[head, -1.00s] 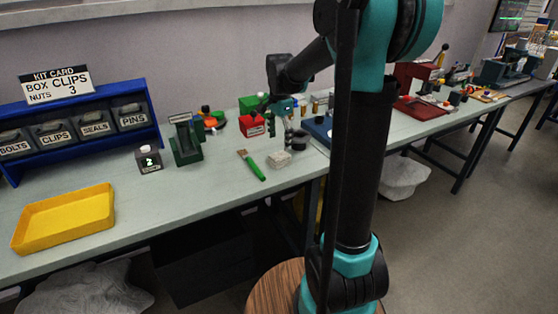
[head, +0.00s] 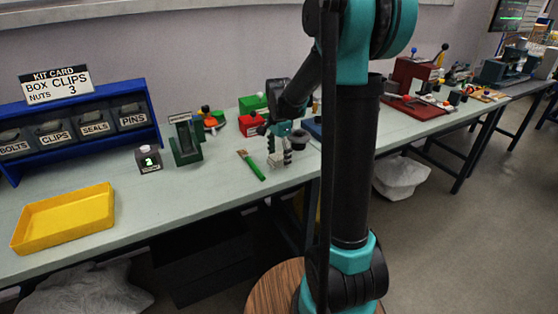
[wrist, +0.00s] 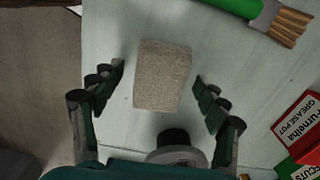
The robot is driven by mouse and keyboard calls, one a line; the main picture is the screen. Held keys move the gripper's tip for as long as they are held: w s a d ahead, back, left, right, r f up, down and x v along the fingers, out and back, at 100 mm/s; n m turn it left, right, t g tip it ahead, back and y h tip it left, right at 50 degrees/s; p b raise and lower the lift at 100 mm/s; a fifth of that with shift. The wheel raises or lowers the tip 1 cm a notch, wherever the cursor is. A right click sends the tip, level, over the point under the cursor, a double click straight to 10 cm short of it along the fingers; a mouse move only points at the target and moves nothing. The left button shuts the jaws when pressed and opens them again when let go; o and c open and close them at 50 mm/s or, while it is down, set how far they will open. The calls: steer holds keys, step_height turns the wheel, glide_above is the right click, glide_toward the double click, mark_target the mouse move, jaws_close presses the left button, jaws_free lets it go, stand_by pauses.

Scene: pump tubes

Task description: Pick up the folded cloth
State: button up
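The folded cloth (wrist: 162,76) is a small beige-grey rectangular pad lying on the bench. In the wrist view it sits ahead of and between the two fingers of my gripper (wrist: 159,84). The fingers are spread, with clear gaps on both sides of the cloth. In the head view my gripper (head: 279,154) points down over the cloth's place, and the fingers hide most of the cloth.
A green-handled brush (head: 251,165) lies left of the gripper; its bristles (wrist: 288,27) show in the wrist view. A dark round knob (wrist: 173,140) is close below the cloth there. A red grease pot box (wrist: 300,122) stands at right. The bench's front edge is near.

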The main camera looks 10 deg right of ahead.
mark_target(279, 155)
steer(key=c, duration=1)
steer(key=shift+r, duration=0.15)
step_height(279, 155, up, 20)
steer(key=shift+f, duration=0.1)
